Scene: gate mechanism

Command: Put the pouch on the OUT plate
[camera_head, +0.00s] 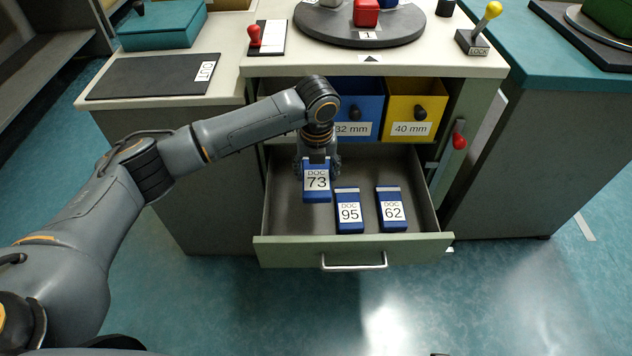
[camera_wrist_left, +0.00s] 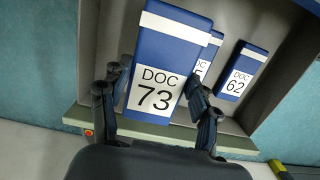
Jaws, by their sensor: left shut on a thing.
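A blue pouch labelled DOC 73 (camera_head: 316,188) is in my left gripper (camera_head: 318,162), over the left part of the open drawer (camera_head: 290,205). In the left wrist view the pouch (camera_wrist_left: 170,60) sits between the two fingers of the gripper (camera_wrist_left: 155,92). It appears raised above the drawer floor; the exact height is hard to tell. Two similar pouches, DOC 95 (camera_head: 349,211) and DOC 62 (camera_head: 391,210), lie in the drawer to its right. The dark OUT plate (camera_head: 145,78) lies bare on the counter at left, its label turned sideways.
A blue bin (camera_head: 362,105) and a yellow bin (camera_head: 413,108) stand above the drawer. A teal box (camera_head: 162,25) is behind the plate. A red-knobbed stamp (camera_head: 254,36), a round turntable (camera_head: 395,32) and a yellow-knobbed LOCK lever (camera_head: 480,28) are on the counter.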

